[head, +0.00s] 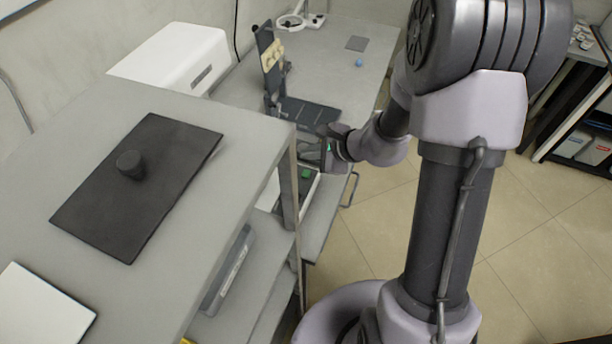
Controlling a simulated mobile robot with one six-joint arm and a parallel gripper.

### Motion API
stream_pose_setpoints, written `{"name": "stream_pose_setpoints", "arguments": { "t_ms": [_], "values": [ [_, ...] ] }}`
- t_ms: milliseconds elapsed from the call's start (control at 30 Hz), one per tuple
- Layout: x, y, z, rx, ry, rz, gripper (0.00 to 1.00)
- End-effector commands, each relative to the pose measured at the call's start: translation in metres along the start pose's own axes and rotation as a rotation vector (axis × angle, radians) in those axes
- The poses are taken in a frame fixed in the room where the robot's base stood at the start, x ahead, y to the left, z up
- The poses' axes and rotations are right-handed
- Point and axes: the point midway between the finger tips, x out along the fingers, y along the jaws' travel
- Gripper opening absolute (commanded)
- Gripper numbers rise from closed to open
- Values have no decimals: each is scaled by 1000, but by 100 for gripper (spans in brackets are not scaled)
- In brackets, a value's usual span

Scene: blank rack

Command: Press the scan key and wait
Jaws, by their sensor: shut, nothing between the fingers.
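A small green patch (306,173) shows on a dark-and-white unit low beside the grey bench; it may be the scan key, but it is too small to tell. My gripper (325,157) is at the end of my arm, just above and to the right of that patch. It is shut and holds nothing. Its fingertips are small and partly lost against the dark parts behind, so I cannot tell whether they touch anything.
A dark mat (95,205) with a black knob-like cylinder (131,164) lies on the near grey bench. A white box (175,58) and a black stand (270,62) are farther back. The floor at right is clear.

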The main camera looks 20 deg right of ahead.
Motion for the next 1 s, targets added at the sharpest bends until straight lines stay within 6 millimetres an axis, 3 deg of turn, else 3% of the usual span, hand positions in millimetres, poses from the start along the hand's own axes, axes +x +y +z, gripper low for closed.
{"name": "stream_pose_setpoints", "arguments": {
  "t_ms": [333,1000],
  "values": [
    [36,26,-26,0,0,0,0],
    [36,26,-26,0,0,0,0]
  ]
}}
